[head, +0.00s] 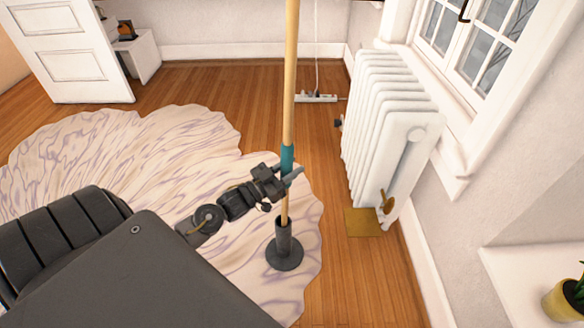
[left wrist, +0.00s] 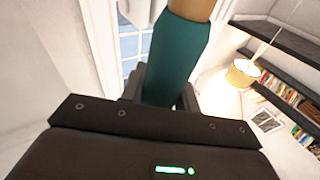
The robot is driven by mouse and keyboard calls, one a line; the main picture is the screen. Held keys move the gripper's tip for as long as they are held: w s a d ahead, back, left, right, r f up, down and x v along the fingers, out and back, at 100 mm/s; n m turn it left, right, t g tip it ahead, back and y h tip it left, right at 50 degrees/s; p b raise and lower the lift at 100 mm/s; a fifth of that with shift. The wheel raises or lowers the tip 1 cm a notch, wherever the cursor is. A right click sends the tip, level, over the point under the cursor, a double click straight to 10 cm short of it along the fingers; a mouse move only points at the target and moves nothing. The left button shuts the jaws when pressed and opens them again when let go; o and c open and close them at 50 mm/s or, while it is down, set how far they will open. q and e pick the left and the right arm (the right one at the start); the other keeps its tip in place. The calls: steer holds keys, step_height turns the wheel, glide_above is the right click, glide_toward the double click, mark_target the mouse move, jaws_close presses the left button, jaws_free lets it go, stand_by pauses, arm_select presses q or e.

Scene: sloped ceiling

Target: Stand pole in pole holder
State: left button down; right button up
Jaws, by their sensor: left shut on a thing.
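The pole (head: 291,80) is a long light-wood rod with a teal band, and it stands close to upright in the head view. My left gripper (head: 287,178) is shut on the pole at the teal band. In the left wrist view the teal part of the pole (left wrist: 175,60) rises from between the fingers (left wrist: 160,92). The pole holder (head: 284,254) is a dark round base with a short tube, on the edge of the rug. The pole's lower end meets the tube's top and appears to be inside it; the tip is hidden. My right gripper is not in view.
A white radiator (head: 388,125) stands right of the pole under the window, with a brass-coloured plate (head: 362,222) on the floor by it. A pale patterned rug (head: 150,150) covers the left floor. A white power strip (head: 316,98) lies behind. Wood floor between the rug and radiator is clear.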

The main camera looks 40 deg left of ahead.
arm_select(q)
step_height(320, 180, down, 9)
steer(key=b, duration=0.5)
stand_by(0.6)
steer(key=shift+s+d, duration=0.1)
steer(key=shift+d, duration=0.05)
steer(key=c, duration=1)
jaws_free()
steer(key=shift+o, duration=0.2)
steer(key=p+v, duration=0.1)
steer(key=v, duration=1)
steer(key=shift+p, duration=0.3)
